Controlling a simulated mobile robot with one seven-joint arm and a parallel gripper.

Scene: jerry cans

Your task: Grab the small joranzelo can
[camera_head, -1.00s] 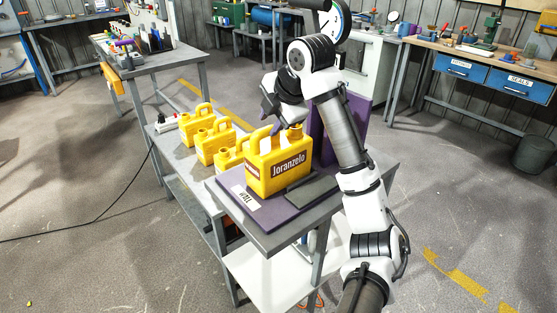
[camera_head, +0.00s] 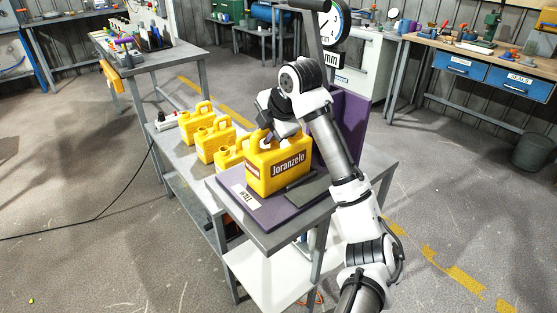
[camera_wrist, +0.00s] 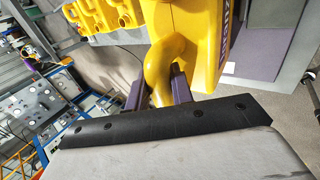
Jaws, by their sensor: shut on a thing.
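A yellow can (camera_head: 276,168) labelled "Joranzelo" stands upright on a purple platform (camera_head: 262,214) on the front table. My gripper (camera_head: 268,138) is at the top of this can. In the wrist view its two dark fingers (camera_wrist: 160,90) are on either side of the yellow handle (camera_wrist: 166,62), shut on it. The can's body fills the top middle of the wrist view, with part of its label showing. Several other yellow cans (camera_head: 214,138) stand in a row to the left; the nearest is partly hidden behind the Joranzelo can.
A purple upright panel (camera_head: 345,125) and a round dial (camera_head: 331,24) stand behind my arm. A dark grey flat piece (camera_head: 304,188) lies right of the can. A workbench (camera_head: 150,62) with tools stands at the back left. The floor at left is open.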

